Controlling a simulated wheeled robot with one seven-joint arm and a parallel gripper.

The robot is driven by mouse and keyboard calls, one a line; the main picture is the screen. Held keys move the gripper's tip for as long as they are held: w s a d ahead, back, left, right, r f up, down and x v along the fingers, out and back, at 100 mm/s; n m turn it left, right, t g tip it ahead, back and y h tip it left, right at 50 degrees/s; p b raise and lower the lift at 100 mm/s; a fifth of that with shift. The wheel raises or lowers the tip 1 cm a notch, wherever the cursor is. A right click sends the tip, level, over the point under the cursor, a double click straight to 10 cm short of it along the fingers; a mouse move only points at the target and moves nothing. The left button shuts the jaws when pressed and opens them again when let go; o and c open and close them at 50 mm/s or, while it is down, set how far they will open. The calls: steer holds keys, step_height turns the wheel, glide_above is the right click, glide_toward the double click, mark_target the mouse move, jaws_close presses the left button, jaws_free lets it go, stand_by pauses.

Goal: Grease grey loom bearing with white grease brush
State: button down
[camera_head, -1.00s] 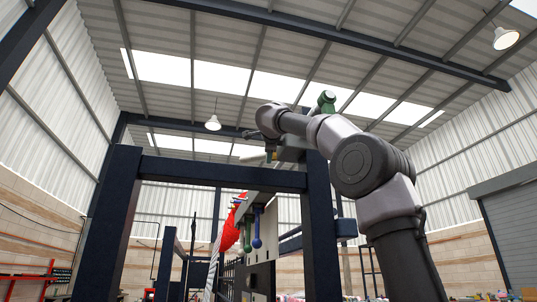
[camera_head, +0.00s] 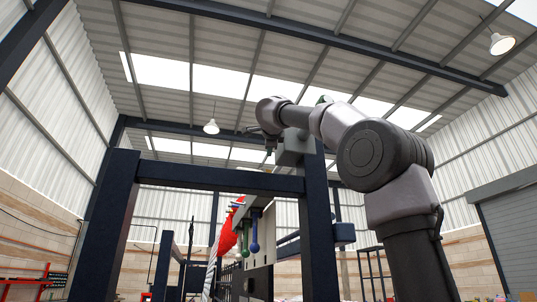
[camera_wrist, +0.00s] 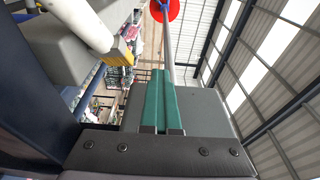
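A grey block (camera_head: 291,147), which looks like the loom bearing, sits at the top of the right dark-blue frame post. My gripper (camera_wrist: 165,75) has two teal fingers close together, with only a narrow gap and nothing visible between them. The white grease brush (camera_wrist: 82,22), with yellow bristles (camera_wrist: 119,53), is left of the fingertips in the wrist view and appears apart from them. A grey block (camera_wrist: 42,48) lies behind and left of the brush there; I cannot tell whether the bristles touch it. In the head view the fingers are mostly hidden.
The dark-blue loom frame crossbeam (camera_head: 215,176) and right post (camera_head: 316,200) stand close to my arm. A red bundle (camera_head: 226,235) and hanging blue (camera_head: 254,237) and green (camera_head: 246,240) pieces are below the beam. Open air lies above.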

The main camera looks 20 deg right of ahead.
steer(key=s+d, duration=0.1)
steer(key=s, duration=0.6)
steer(key=shift+s, duration=0.25)
stand_by(0.9)
steer(key=shift+d, duration=0.2)
steer(key=shift+w, duration=0.1)
